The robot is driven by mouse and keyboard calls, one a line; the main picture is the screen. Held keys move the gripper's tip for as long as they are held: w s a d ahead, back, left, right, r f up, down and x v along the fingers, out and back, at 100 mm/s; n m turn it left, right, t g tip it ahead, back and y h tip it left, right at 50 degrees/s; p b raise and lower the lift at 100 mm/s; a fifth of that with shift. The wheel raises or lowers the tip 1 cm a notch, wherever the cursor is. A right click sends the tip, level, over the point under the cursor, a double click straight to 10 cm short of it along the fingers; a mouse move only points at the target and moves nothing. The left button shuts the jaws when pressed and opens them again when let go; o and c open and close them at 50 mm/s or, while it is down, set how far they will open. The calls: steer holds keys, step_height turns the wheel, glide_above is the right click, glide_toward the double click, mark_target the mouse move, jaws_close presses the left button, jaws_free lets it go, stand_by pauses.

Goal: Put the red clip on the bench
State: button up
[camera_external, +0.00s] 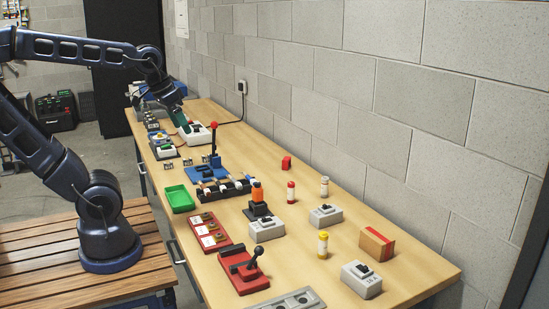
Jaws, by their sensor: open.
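A small red piece (286,162) stands on the bench (330,202) near the wall, right of the middle; it may be the red clip, but it is too small to be sure. My gripper (181,120) is at the far part of the bench, pointing down just above or at a white box (196,134). A green part shows at its fingertips; I cannot tell whether it touches the box. My gripper is open and well away from the red piece.
A green tray (180,199), grey switch boxes (266,229), small bottles and a brown carton (376,243) lie nearer. Bare wood shows along the wall.

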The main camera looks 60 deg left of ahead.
steer(key=s, duration=0.1)
steer(key=s+f+m, duration=0.1)
steer(key=shift+s+d+f, duration=0.2)
steer(key=shift+s, duration=0.2)
stand_by(1.1)
steer(key=o, duration=0.4)
steer(key=shift+o, duration=0.9)
steer(key=shift+w+r, duration=0.2)
steer(key=shift+w, duration=0.1)
steer(key=w+d+g, duration=0.2)
steer(key=w+d, duration=0.2)
steer(key=w, duration=1.2)
steer(key=w+d+g, duration=0.1)
steer(key=w+d, duration=0.3)
steer(key=w, duration=1.1)
steer(key=w+d+f+g, duration=0.1)
steer(key=w+d+f, duration=0.2)
steer(key=w, duration=0.3)
steer(key=w+d+f, duration=0.3)
steer(key=w, duration=0.2)
step_height(320, 180, down, 11)
steer(key=shift+w+r, duration=0.15)
steer(key=shift+w, duration=0.15)
